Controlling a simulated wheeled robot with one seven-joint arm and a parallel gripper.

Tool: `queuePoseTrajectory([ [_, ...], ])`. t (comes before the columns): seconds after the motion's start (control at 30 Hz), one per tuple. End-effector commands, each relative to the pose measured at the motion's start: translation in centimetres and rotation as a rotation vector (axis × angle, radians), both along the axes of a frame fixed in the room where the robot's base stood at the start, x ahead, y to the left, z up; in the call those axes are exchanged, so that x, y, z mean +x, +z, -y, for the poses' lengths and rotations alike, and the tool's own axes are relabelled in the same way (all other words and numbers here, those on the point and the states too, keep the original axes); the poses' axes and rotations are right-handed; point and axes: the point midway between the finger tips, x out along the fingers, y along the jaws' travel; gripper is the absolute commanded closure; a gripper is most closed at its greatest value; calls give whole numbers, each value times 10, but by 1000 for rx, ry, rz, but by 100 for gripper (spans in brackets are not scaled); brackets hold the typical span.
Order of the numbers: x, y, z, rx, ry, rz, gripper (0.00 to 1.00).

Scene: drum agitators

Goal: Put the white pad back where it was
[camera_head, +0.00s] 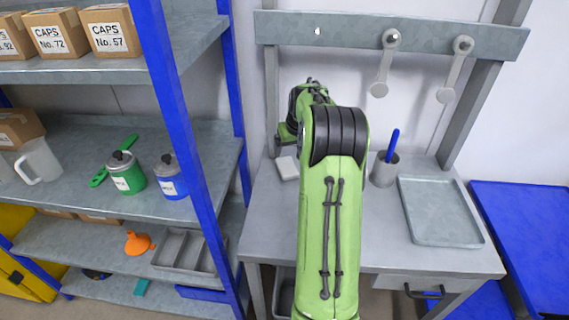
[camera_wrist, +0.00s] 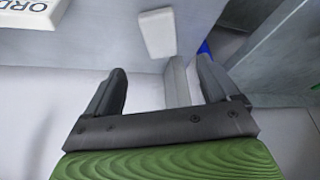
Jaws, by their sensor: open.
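A small white pad (camera_head: 287,168) lies flat at the left end of the grey workbench (camera_head: 395,258), just left of my green arm. What looks like the same pad (camera_wrist: 157,32) is near the top middle of the wrist view. My gripper (camera_wrist: 163,85) is open, its two dark fingers wide apart with nothing held between them. The pad is beyond the fingertips and apart from them. In the head view my arm hides the fingers and the middle of the bench.
A white item lettered "ORD" (camera_wrist: 28,12) is cut off in the wrist view. A grey cup (camera_head: 384,170) with a blue tool and a grey tray (camera_head: 440,212) stand right of my arm. Levers (camera_head: 386,65) hang from a rail behind. A blue-post shelf (camera_head: 185,110) stands left.

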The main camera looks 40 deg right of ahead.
Motion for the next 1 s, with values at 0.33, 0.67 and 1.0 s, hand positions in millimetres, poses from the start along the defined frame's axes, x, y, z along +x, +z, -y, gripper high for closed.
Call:
queuePoseTrajectory([
  [0.33, -5, 77, -125, -47, 146, -2, 12],
  [0.67, -155, 127, -327, -65, 396, 57, 12],
  [1.0, -239, 96, -367, -21, 504, 94, 12],
])
